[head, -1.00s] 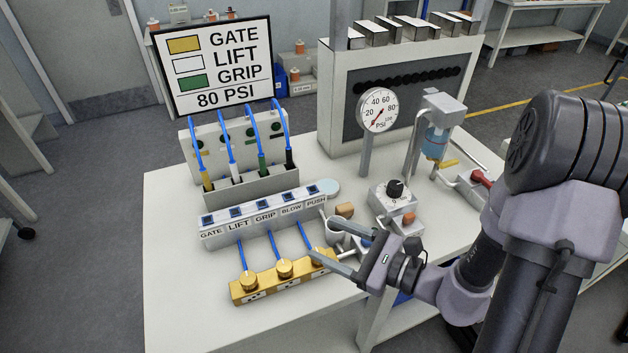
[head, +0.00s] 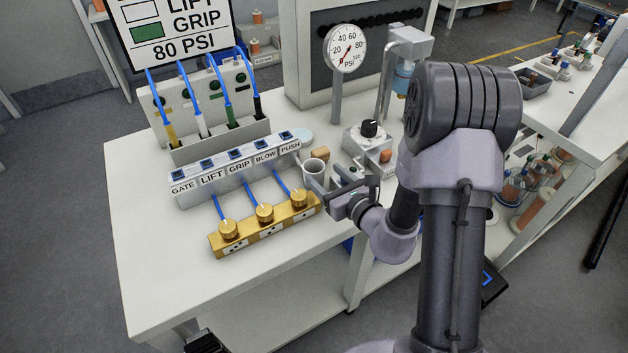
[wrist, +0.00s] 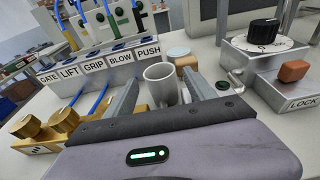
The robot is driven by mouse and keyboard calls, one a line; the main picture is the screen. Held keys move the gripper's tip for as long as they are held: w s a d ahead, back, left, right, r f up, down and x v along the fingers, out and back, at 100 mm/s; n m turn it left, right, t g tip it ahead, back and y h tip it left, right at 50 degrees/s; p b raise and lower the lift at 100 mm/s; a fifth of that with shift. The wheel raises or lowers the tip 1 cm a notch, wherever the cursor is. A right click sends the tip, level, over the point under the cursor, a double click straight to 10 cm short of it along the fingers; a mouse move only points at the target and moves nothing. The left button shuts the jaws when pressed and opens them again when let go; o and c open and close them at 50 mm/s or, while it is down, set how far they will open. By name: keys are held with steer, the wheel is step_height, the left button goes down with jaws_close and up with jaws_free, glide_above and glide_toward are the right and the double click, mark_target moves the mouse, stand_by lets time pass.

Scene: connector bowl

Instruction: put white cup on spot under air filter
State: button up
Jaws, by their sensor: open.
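The white cup (head: 314,170) stands upright on the table, right of the labelled button box. In the wrist view the cup (wrist: 161,84) shows between and just beyond the fingers of my gripper (wrist: 163,88). My gripper (head: 324,180) is open with the fingers low beside the cup; I cannot tell whether either finger touches it. The air filter (head: 402,78), with its blue bowl, hangs from a stand at the back right. The spot under it is hidden by my arm in the head view and out of the wrist view.
A wooden block (head: 320,153) and a pale round disc (head: 303,136) sit close behind the cup. A grey knob box (head: 367,140) is to the right. A brass manifold (head: 262,229) lies in front left. The pressure gauge (head: 347,48) stands behind. The left front table is clear.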

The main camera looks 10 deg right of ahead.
mark_target(309, 162)
steer(key=b+x, duration=0.1)
steer(key=x, duration=0.4)
steer(key=shift+s+a+f, duration=0.1)
steer(key=c, duration=1.2)
